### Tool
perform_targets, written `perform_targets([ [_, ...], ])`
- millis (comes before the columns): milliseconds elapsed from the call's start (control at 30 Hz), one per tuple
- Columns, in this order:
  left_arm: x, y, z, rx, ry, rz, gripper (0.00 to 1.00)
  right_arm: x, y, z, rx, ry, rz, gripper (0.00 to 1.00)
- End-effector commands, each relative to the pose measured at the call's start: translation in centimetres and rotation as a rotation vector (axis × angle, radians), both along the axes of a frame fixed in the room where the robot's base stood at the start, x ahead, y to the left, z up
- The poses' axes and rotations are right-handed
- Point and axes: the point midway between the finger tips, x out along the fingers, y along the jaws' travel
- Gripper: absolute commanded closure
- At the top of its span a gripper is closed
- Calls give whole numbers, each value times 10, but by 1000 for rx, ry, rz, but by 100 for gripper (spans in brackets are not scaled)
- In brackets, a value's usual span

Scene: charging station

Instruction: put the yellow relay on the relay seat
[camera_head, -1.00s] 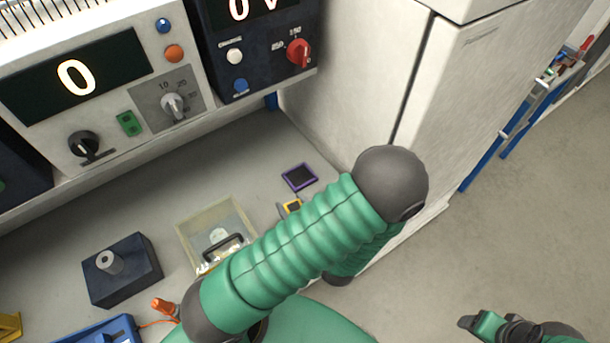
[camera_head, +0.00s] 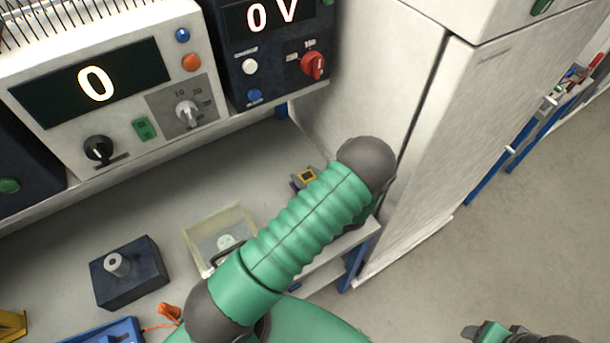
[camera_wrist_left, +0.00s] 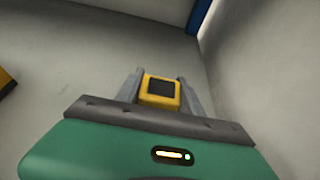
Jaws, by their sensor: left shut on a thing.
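The yellow relay (camera_head: 307,176), with a dark square top, shows just left of my left arm's dark joint in the head view. In the left wrist view the relay (camera_wrist_left: 160,91) sits between the two grey fingers of my left gripper (camera_wrist_left: 160,96), which is shut on it. The purple-framed relay seat is mostly hidden now. A dark bluish edge shows beside the relay, and I cannot tell whether the relay touches the seat. My right gripper (camera_head: 478,331) is at the bottom right of the head view, and its finger state is unclear.
A clear box (camera_head: 199,242) with a handle stands left of my arm. A dark block with a grey post (camera_head: 128,275) is farther left. Control panels (camera_head: 110,90) line the back, and a white cabinet (camera_head: 470,110) rises close on the right. A yellow-black thing (camera_wrist_left: 6,82) lies left in the wrist view.

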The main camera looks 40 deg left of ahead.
Motion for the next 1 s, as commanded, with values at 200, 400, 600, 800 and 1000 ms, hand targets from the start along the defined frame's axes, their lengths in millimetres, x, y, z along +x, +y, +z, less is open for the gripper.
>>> perform_targets([
  [200, 0, 0, -7, 0, -2, 1, 100, 0, 0, 0, 0, 0, 0, 33],
  [400, 0, 0, -7, 0, -2, 1, 39, 0, 0, 0, 0, 0, 0, 33],
  [600, 0, 0, -7, 0, -2, 1, 33, 0, 0, 0, 0, 0, 0, 33],
  [800, -1, -5, -5, 0, -3, -1, 33, 0, 0, 0, 0, 0, 0, 33],
  [1000, -10, -41, 10, -1, -4, -6, 33, 0, 0, -2, 0, 0, 0, 33],
])
